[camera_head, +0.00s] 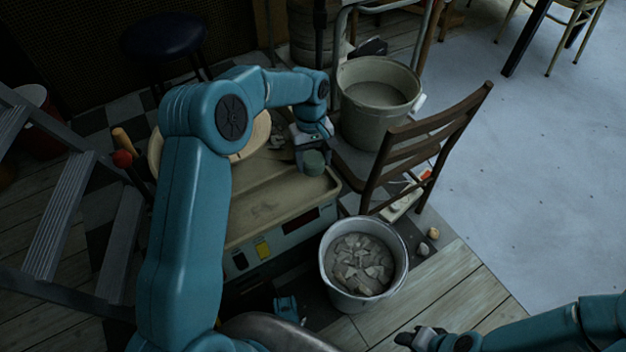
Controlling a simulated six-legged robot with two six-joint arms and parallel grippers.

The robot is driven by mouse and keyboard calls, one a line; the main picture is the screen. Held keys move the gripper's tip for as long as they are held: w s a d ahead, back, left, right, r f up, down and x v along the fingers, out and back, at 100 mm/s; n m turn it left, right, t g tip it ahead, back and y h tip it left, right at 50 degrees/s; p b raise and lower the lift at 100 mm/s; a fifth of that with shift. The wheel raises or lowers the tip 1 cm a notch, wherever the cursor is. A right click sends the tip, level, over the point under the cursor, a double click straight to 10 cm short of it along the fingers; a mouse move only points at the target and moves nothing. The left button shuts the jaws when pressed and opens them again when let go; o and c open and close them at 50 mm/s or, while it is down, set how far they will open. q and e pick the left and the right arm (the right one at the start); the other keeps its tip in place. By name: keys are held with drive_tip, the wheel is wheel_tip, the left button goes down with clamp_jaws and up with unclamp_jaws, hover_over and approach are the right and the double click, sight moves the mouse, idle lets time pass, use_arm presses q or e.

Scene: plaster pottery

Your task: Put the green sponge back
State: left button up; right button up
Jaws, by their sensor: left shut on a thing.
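The green sponge (313,164) is a small, dull green rounded block held in my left gripper (312,148), over the right back part of the beige tray top (262,208) of the pottery machine. My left gripper is shut on the sponge and points down; I cannot tell whether the sponge touches the tray. My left arm hides much of the tray's left side and part of the round wheel disc (258,135). My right gripper (418,338) is low at the bottom right, away from the sponge; its fingers are too small and dark to read.
A wooden chair (437,128) with a large grey-green bucket (372,125) on it stands close right of the machine. A metal bucket of shards (331,285) is on the floor in front. A stepladder (62,215) stands left. Pale floor at right is open.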

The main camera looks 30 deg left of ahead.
sight(311, 155)
use_arm(q)
wheel_tip(311, 155, down, 7)
drive_tip(key=shift+r+b, duration=0.1)
drive_tip(key=shift+b, duration=1)
drive_tip(key=o, duration=0.6)
drive_tip(key=shift+o, duration=0.3)
drive_tip(key=r+p, duration=0.1)
drive_tip(key=r, duration=0.3)
drive_tip(key=r+p, duration=0.2)
drive_tip(key=r, duration=0.2)
drive_tip(key=w+a+r+p, duration=0.1)
drive_tip(key=r+p, duration=0.1)
drive_tip(key=r, duration=0.2)
drive_tip(key=shift+w+a, duration=0.1)
